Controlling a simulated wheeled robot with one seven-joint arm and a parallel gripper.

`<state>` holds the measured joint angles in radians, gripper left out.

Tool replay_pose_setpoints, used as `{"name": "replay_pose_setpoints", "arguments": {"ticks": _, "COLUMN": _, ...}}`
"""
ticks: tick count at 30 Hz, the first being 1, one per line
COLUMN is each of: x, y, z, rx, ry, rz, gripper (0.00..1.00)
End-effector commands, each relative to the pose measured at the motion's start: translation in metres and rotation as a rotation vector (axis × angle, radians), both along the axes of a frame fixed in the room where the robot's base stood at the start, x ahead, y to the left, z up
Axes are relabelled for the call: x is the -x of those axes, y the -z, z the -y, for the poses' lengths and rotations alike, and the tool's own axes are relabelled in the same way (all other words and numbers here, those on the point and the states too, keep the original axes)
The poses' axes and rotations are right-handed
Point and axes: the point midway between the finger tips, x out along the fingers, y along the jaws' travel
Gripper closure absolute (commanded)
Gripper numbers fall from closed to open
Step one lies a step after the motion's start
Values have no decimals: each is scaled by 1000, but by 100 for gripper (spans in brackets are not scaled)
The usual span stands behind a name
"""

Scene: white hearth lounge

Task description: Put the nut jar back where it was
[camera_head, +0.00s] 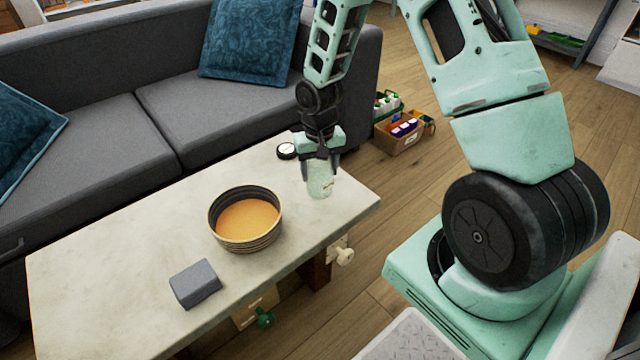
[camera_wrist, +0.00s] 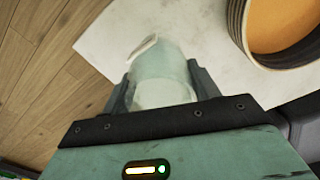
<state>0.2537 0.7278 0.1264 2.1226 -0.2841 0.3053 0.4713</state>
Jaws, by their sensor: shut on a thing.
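The nut jar (camera_head: 320,181) is a pale, translucent jar near the right end of the pale stone-topped table (camera_head: 150,214). My gripper (camera_head: 320,165) is over it from above and shut on it. In the wrist view the jar (camera_wrist: 163,78) sits between the two dark fingers of my gripper (camera_wrist: 160,92), with a small whitish tag or handle at its far end. Whether the jar's base touches the tabletop cannot be told. Its contents are not clear.
A dark-rimmed round bowl with an orange inside (camera_head: 245,219) stands left of the jar. A grey block (camera_head: 195,284) lies at the front. A small round black-and-white object (camera_head: 287,151) is behind the jar. A grey sofa (camera_head: 120,110) borders the table's back.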

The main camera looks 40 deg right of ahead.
Motion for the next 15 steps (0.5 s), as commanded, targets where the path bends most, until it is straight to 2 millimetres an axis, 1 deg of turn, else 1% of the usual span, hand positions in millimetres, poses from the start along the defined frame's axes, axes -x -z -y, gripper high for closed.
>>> {"name": "replay_pose_setpoints", "arguments": {"ticks": 7, "x": 0, "y": 33, "z": 0, "rx": 0, "ry": -2, "rz": -1, "gripper": 69}}
{"name": "replay_pose_setpoints", "arguments": {"ticks": 9, "x": 0, "y": 37, "z": 0, "rx": 0, "ry": -1, "rz": -1, "gripper": 69}}
{"name": "replay_pose_setpoints", "arguments": {"ticks": 15, "x": 0, "y": 35, "z": 0, "rx": 0, "ry": -1, "rz": 0, "gripper": 69}}
